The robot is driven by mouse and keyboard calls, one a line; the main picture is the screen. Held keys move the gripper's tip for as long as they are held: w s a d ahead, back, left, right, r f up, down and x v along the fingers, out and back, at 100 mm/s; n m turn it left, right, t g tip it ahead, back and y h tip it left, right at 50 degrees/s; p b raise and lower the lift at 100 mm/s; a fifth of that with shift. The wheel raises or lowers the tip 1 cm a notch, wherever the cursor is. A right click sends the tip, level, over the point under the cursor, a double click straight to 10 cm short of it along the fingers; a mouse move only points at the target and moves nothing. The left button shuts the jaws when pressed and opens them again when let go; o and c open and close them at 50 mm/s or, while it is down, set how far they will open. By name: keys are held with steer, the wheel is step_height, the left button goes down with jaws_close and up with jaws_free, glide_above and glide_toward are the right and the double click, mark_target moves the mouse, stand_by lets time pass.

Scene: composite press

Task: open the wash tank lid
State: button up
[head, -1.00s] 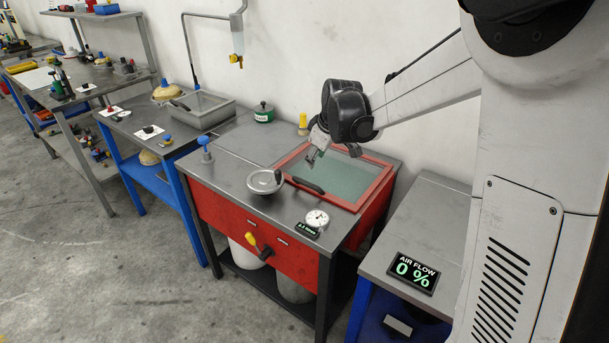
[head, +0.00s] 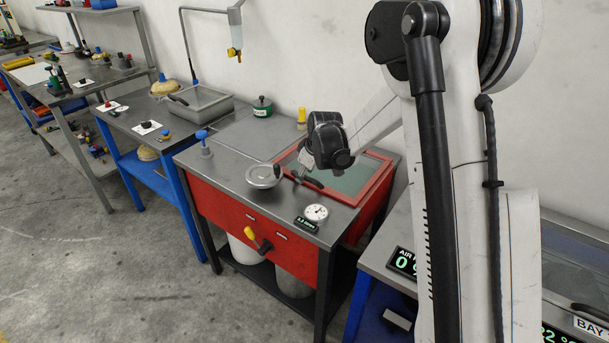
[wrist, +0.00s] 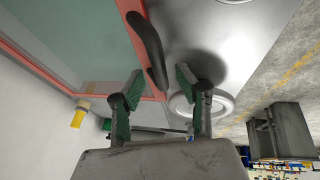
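The red-framed glass lid (head: 352,181) lies flat and closed in the top of the red cabinet (head: 245,210). Its black curved handle (head: 309,182) is along the near left edge. The wrist view shows the handle (wrist: 146,42) and the glass lid (wrist: 60,45). My gripper (head: 298,173) is close to the handle in the head view. In the wrist view my gripper (wrist: 159,80) is open, with the handle's near end between the green-padded fingertips. I cannot tell whether a finger touches it.
A yellow-capped item (head: 301,118) stands behind the lid, near the wall.

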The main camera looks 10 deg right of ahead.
steer(key=shift+w+a+f, duration=0.1)
steer(key=shift+w+f, duration=0.1)
steer(key=shift+f, duration=0.25)
jaws_close()
